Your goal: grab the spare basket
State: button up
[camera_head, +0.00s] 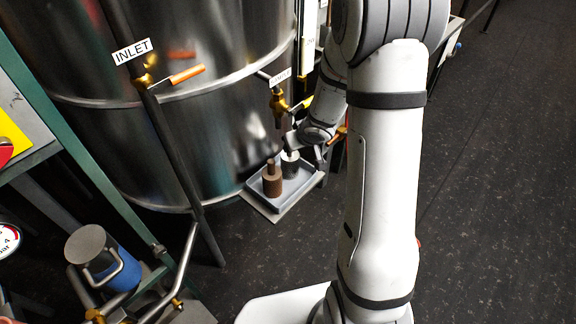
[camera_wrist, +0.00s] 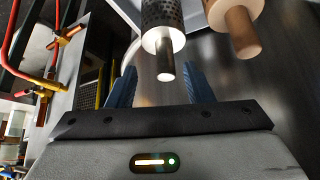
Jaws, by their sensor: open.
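The grey perforated basket with a pale end and thin stem, which looks like the spare, stands in a shallow tray (camera_head: 262,203). I see this basket (camera_head: 291,168) partly behind my gripper in the head view, and the basket (camera_wrist: 163,18) is close in the wrist view. A brown basket (camera_head: 272,183) of similar shape stands beside it; the brown basket (camera_wrist: 238,28) is right of it in the wrist view. My gripper (camera_head: 305,149) is open above the tray. Its blue fingers (camera_wrist: 160,75) are on either side of the grey basket's stem, with no clear contact visible.
A large shiny steel tank (camera_head: 190,110) stands behind the tray. An INLET pipe (camera_head: 160,125) runs down at left. A blue-bodied vessel (camera_head: 120,268) stands lower left. Dark floor (camera_head: 490,200) is clear at right.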

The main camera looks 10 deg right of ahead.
aim_at(290, 155)
jog(key=b+x, duration=0.1)
jog(key=x, duration=0.2)
jog(key=b+x, duration=0.1)
jog(key=x, duration=0.1)
jog(key=shift+w+a+b, duration=0.1)
jog(key=shift+a+b, duration=0.25)
jog(key=shift+r, duration=0.2)
jog(key=shift+c, duration=0.5)
grip_shut()
